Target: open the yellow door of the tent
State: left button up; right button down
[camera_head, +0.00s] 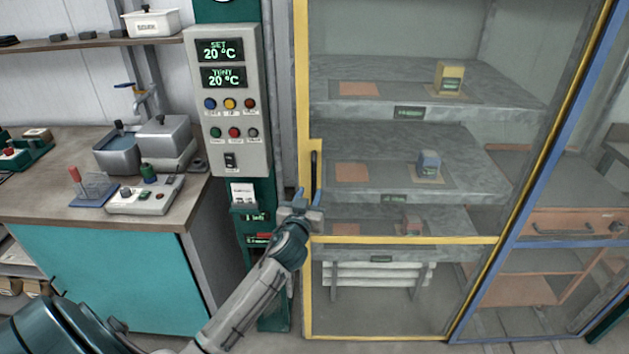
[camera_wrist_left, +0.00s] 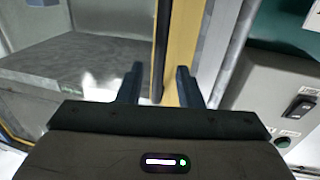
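The yellow door (camera_head: 400,240) has a yellow frame with clear panes and looks shut in front of a shelved tent. Its dark upright handle (camera_head: 314,172) sits on the door's left edge. In the left wrist view the handle (camera_wrist_left: 159,50) stands beside the yellow frame (camera_wrist_left: 182,42). My left gripper (camera_head: 309,196) is at the lower part of the handle. In the left wrist view its two fingers (camera_wrist_left: 159,86) are spread, with the handle and part of the frame showing between them. I cannot tell whether they touch the handle. My right gripper is not in view.
A workbench (camera_head: 100,215) with metal tanks is further left. A blue-framed panel (camera_head: 535,180) adjoins on the right. Shelves (camera_head: 415,95) with small blocks are behind the door.

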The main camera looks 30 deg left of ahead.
aim_at(313, 185)
pick_arm(q)
jog(key=p+x, duration=0.1)
jog(key=x, duration=0.4)
jog(key=shift+w+a, duration=0.1)
jog(key=shift+w, duration=0.25)
jog(key=shift+c, duration=0.4)
grip_shut()
